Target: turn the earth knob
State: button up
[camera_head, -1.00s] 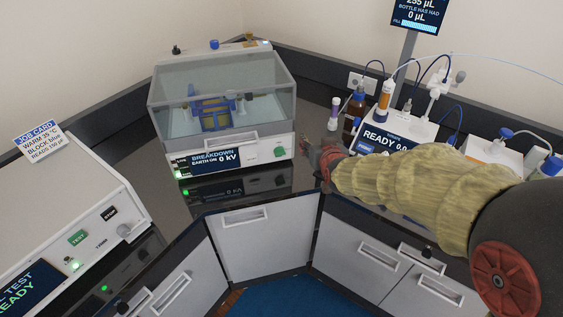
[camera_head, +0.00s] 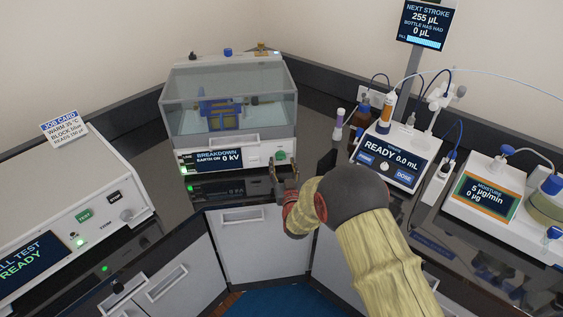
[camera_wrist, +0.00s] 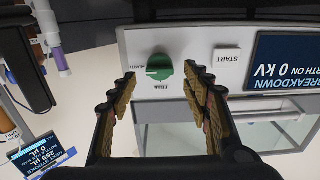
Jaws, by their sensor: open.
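The earth knob is a round green knob (camera_head: 281,157) at the right end of the breakdown tester's front panel (camera_head: 252,153). In the wrist view the green knob (camera_wrist: 160,67) appears upside down, between and beyond my fingertips. My gripper (camera_head: 285,172) is in front of and slightly below the knob in the head view. In the wrist view my gripper (camera_wrist: 160,80) is open, with a finger on each side of the knob and nothing held. I cannot tell whether either finger touches it. The tester display (camera_head: 219,160) reads "BREAKDOWN EARTH ON 0 kV".
A START button (camera_wrist: 228,56) sits beside the knob. A clear-lidded chamber (camera_head: 229,103) is above the panel.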

aim_at(280, 156)
jog(key=shift+x, duration=1.5)
jog(key=shift+c, duration=0.8)
jog(key=c, duration=1)
